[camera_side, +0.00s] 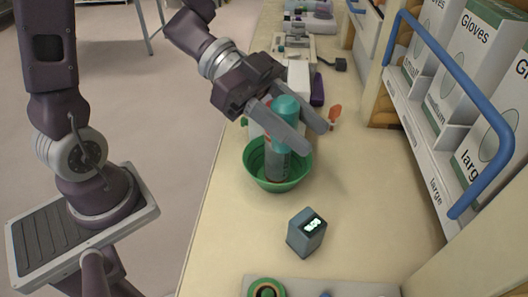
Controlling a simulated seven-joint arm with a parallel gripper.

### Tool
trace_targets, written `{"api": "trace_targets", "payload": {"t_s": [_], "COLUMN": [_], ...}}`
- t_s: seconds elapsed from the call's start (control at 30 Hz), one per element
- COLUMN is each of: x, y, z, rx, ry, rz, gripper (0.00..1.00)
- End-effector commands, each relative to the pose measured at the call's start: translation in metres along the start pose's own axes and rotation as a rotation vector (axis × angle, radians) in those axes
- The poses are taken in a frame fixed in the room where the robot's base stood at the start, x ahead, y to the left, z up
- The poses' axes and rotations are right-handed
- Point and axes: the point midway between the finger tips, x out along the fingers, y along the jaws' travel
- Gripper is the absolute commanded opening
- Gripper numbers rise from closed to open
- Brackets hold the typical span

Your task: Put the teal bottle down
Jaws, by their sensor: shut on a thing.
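The teal bottle (276,164) is upright, with a teal cap and a reddish mark on its side. My gripper (311,138) is shut on the bottle's upper part, with the cap showing above the fingers. The near finger hides part of the bottle. Its lower end shows inside the outline of a green bowl (261,179) on the counter. I cannot tell whether the bottle touches the bowl's bottom or is held just above it.
A dark digital clock (306,232) stands on the counter (365,205) in front of the bowl. A grey tray (345,288) holds a green roll at the near edge. An orange item lies right of the gripper. Glove boxes (460,70) stand on a blue-railed shelf at right.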

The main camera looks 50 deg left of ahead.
Motion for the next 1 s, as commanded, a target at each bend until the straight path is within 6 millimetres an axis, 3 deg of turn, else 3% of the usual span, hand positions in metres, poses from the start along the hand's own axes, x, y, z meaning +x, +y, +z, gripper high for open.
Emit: {"api": "trace_targets", "payload": {"t_s": [0.07,0.27,0.5,0.6,0.7,1.0], "x": [-0.009,-0.046,-0.13,-0.163,-0.181,-0.188], "y": [-0.016,-0.074,-0.134,-0.145,-0.149,-0.15], "z": [-0.018,-0.011,-0.006,-0.004,-0.002,-0.001], "rx": [-0.022,-0.165,-0.37,-0.442,-0.485,-0.504], "ry": [0.0,-0.001,0.002,0.002,0.0,-0.002], "rz": [-0.082,-0.403,-0.9,-1.074,-1.17,-1.207], "gripper": [0.0,0.0,0.0,0.0,0.0,0.0]}}
